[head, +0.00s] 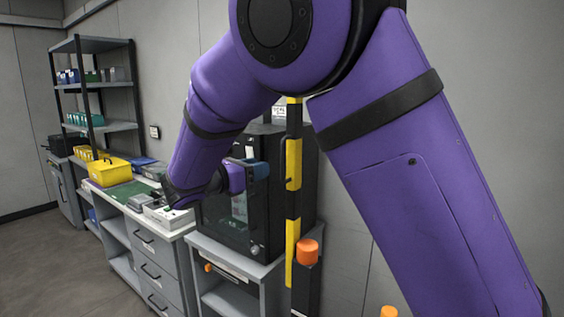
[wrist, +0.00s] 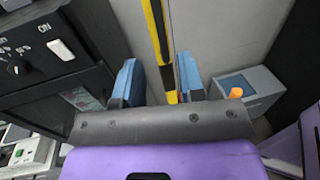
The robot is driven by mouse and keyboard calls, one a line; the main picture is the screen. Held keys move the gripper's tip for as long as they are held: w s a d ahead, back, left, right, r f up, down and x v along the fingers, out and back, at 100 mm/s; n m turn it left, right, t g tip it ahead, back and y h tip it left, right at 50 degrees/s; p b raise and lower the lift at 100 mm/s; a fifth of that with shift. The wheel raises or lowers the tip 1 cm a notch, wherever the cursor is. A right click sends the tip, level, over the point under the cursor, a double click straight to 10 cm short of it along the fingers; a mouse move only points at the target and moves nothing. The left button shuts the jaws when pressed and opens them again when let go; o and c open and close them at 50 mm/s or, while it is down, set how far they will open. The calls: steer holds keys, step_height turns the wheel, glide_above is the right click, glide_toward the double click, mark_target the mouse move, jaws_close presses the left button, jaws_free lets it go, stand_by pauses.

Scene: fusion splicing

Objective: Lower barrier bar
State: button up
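The barrier bar (head: 292,240), striped yellow and black, stands upright in the head view in front of the dark cabinet. In the wrist view the bar (wrist: 158,32) runs down between my two blue fingers, nearer the right one. My gripper (wrist: 157,66) is open, with clear gaps to the bar on both sides. In the head view my gripper (head: 261,170) is just left of the bar's upper half, partly hidden by my wrist. I cannot tell how deep the bar sits between the fingers.
An orange cap (head: 307,252) sits beside the bar's lower part. The dark cabinet (head: 235,215) stands close behind my gripper. A workbench (head: 150,215) with a yellow bin (head: 110,171) and a shelf rack (head: 98,85) are at left. Open floor lies at lower left.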

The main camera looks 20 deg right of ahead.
mark_target(283, 178)
steer(key=x, duration=0.9)
jaws_close()
